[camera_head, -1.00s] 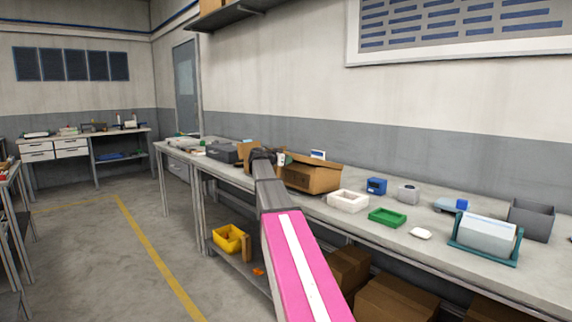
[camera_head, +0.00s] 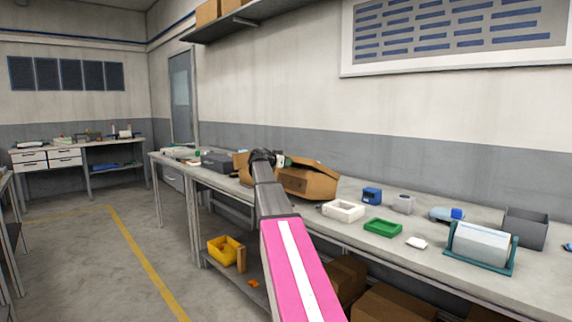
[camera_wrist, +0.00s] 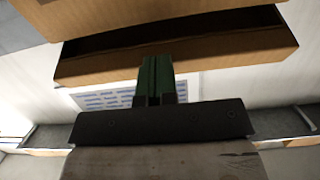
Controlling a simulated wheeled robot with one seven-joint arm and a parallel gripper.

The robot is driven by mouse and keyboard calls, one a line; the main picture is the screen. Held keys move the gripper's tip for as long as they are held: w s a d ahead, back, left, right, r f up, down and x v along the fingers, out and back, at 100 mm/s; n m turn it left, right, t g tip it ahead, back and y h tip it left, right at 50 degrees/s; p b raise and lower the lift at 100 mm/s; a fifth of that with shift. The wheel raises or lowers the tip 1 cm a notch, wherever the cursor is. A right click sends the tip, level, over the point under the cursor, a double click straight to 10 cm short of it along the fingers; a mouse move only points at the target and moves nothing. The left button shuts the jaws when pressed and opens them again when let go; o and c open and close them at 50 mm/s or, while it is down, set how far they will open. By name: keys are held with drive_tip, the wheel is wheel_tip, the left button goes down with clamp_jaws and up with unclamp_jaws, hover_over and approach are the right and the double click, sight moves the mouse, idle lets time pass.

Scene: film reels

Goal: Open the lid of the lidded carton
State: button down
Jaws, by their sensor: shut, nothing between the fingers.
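The lidded carton (camera_head: 306,184) is brown cardboard and stands on the long bench, just right of my gripper in the head view. Its lid (camera_head: 313,164) slopes over the top. In the wrist view, which looks upside down, a dark gap separates the lid's brown band (camera_wrist: 215,55) from the carton body (camera_wrist: 150,18), so the lid is partly raised. My gripper (camera_wrist: 155,60) has its green fingers together, with nothing seen between them. The fingertips overlap the lid's band in the picture; I cannot tell whether they touch it. My gripper's tip is hard to make out in the head view.
Right of the carton on the bench stand a white tray (camera_head: 343,213), a green tray (camera_head: 383,229) and a blue box (camera_head: 371,196). A dark grey case (camera_head: 217,162) lies to the left. A shelf (camera_head: 240,22) hangs above. Open floor (camera_head: 80,260) is at left.

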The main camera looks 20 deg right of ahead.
drive_tip(key=shift+w+d+r, duration=0.25)
drive_tip(key=shift+d+r, duration=0.3)
drive_tip(key=shift+d, duration=0.05)
drive_tip(key=shift+w+d+r, duration=0.2)
drive_tip(key=shift+d+r, duration=0.3)
drive_tip(key=shift+d, duration=0.15)
drive_tip(key=shift+w+d+r, duration=0.25)
drive_tip(key=shift+d+r, duration=0.3)
drive_tip(key=shift+d, duration=0.05)
drive_tip(key=shift+d, duration=0.1)
drive_tip(key=shift+w+d+r, duration=0.3)
drive_tip(key=shift+d+r, duration=0.05)
drive_tip(key=shift+d, duration=0.4)
drive_tip(key=shift+w+d+r, duration=0.25)
drive_tip(key=shift+d+r, duration=0.05)
drive_tip(key=shift+d, duration=0.4)
drive_tip(key=shift+w+d+r, duration=0.3)
drive_tip(key=shift+d+r, duration=0.05)
drive_tip(key=shift+d, duration=0.4)
drive_tip(key=shift+w+d+r, duration=0.1)
drive_tip(key=shift+w+d, duration=0.2)
drive_tip(key=shift+d, duration=0.5)
drive_tip(key=shift+w+d+r, duration=0.1)
drive_tip(key=shift+w+d, duration=0.15)
drive_tip(key=shift+d, duration=0.5)
drive_tip(key=shift+w+d+r, duration=0.1)
drive_tip(key=shift+w+d, duration=0.2)
drive_tip(key=shift+d, duration=0.5)
drive_tip(key=shift+d+f, duration=0.1)
